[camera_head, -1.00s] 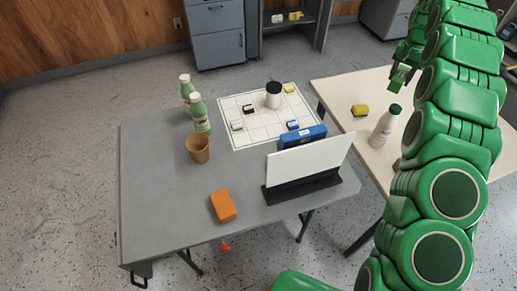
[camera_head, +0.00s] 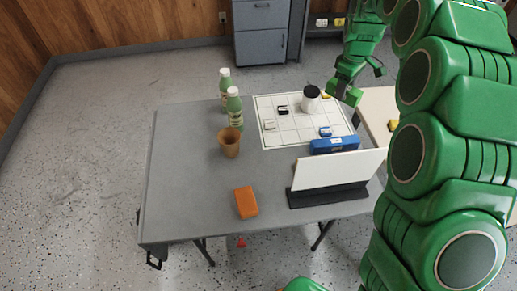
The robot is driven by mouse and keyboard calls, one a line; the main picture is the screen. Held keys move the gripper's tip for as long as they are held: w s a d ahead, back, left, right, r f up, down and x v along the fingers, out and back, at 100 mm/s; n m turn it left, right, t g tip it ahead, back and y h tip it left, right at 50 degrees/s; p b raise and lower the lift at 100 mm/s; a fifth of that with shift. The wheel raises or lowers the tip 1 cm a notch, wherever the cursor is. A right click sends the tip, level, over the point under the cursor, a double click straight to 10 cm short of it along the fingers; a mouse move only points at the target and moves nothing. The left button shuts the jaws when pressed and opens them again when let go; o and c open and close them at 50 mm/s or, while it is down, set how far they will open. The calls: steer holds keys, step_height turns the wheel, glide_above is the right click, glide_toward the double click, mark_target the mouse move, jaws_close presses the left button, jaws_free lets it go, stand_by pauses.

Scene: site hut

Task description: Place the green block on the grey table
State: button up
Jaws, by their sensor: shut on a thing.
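The green block (camera_head: 353,97) is at the tip of my gripper (camera_head: 346,88), which is shut on it. The block is small and much the same colour as my green arm, so its edges are hard to make out. It is held above the right back part of the grey table (camera_head: 185,190), near the right edge of the white grid sheet, apart from the tabletop as far as I can tell.
On the grey table are two green bottles (camera_head: 235,110), a brown cup (camera_head: 229,143), an orange block (camera_head: 246,202), a white jar (camera_head: 310,100), a blue box (camera_head: 334,145) and a white panel on a black stand (camera_head: 330,195). The left front is clear. A pale table (camera_head: 378,103) stands right.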

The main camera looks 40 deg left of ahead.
steer(key=s+a+n, duration=0.4)
steer(key=s+n, duration=0.1)
steer(key=s, duration=0.2)
steer(key=s+a+n, duration=0.5)
steer(key=s, duration=0.3)
steer(key=shift+w+f, duration=0.15)
steer(key=shift+f, duration=10.6)
steer(key=shift+f, duration=0.1)
steer(key=o, duration=1.1)
steer(key=shift+o, duration=0.2)
step_height(320, 180, up, 12)
